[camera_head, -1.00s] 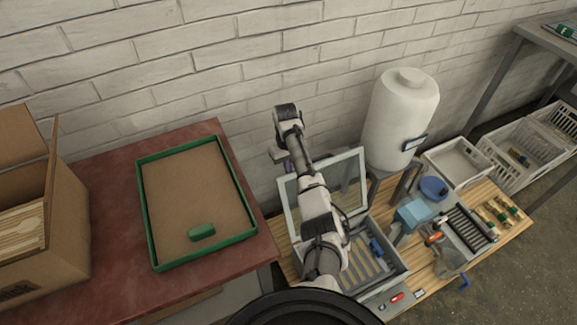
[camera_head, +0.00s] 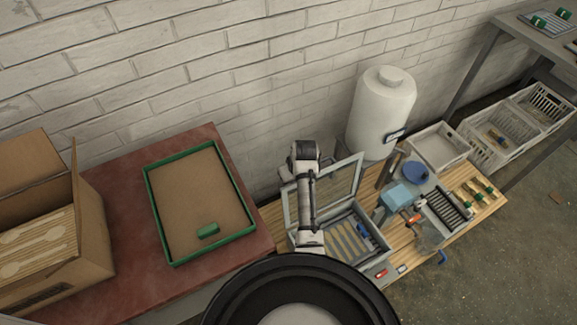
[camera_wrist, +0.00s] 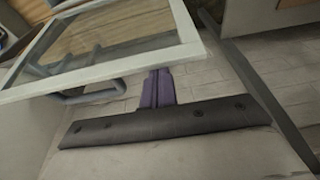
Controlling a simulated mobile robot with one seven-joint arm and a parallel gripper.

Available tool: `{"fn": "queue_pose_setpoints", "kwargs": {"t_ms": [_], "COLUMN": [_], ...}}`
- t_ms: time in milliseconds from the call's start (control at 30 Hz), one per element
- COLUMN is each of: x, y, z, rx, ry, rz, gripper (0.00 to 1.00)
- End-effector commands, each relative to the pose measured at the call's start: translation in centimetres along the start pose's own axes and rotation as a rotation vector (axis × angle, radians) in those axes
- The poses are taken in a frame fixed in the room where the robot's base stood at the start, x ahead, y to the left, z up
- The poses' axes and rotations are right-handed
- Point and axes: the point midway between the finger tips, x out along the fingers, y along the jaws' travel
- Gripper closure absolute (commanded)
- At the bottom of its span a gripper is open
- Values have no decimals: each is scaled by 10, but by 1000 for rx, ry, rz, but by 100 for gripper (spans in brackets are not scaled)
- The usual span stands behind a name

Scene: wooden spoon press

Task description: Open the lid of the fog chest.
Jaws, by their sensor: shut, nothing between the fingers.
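The fog chest (camera_head: 377,243) is a grey box on the wooden bench, with yellowish slats and a small blue item inside. Its glazed, pale-framed lid (camera_head: 354,184) stands raised at the back, tilted up, with the chest's inside visible. My arm crosses in front of the lid's left part, and my gripper's fingers are hidden in the head view. In the wrist view, the purple fingers (camera_wrist: 158,88) are shut and empty, close to the lid's frame edge (camera_wrist: 110,70); I cannot tell if they touch. A bluish bar (camera_wrist: 85,96) shows beneath that edge.
A white tank (camera_head: 380,115) stands behind the bench. A blue device (camera_head: 400,196), a roller rack (camera_head: 447,207) and a white tray (camera_head: 440,148) are to the right. A green-rimmed tray (camera_head: 158,215) lies on the red table at left, beside a cardboard box (camera_head: 92,235).

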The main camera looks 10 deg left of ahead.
Motion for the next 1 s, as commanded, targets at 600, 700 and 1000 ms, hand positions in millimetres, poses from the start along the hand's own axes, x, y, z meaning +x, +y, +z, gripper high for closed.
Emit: {"fn": "queue_pose_setpoints", "kwargs": {"t_ms": [600, 700, 1000], "x": [-7, -12, -69], "y": [0, 0, 0], "z": [13, 13, 16], "rx": [1, 2, 1], "ry": [46, 47, 50], "rz": [7, 7, 9], "gripper": [100, 100, 100]}}
